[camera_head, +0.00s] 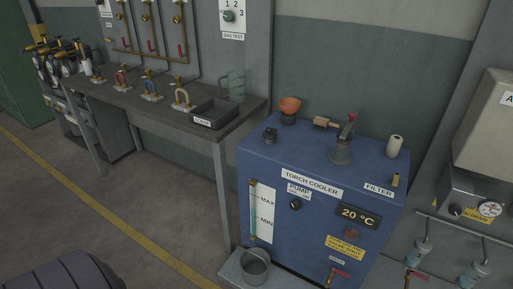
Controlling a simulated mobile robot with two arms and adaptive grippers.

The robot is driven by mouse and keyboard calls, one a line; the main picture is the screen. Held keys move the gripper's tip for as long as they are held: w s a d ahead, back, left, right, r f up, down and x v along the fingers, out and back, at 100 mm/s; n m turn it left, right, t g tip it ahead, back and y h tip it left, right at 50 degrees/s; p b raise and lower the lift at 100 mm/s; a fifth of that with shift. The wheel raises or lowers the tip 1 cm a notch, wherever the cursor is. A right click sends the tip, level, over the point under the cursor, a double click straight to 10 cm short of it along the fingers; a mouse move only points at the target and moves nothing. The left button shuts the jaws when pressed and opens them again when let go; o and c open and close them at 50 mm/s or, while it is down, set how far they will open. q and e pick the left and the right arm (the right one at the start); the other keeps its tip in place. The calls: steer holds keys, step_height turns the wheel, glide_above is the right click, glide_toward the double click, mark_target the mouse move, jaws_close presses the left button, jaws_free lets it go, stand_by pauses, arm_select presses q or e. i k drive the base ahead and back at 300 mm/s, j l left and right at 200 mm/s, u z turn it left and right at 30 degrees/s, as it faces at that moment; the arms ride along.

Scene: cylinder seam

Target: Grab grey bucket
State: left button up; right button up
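A grey bucket (256,266) stands upright at the bottom middle of the head view. It is on a low light-grey ledge (232,271) at the front left foot of the blue torch cooler (330,205). Its open top faces up and a thin handle shows at its rim. It looks empty, though its lower inside is hard to see. Neither of my grippers is in view.
A dark workbench (150,105) with valves and an open black tray (213,114) runs along the wall. Its front leg (222,190) stands left of the bucket. A small tap (330,277) sticks out low on the cooler.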

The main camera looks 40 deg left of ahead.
mark_target(255, 262)
steer(key=u, duration=1.2)
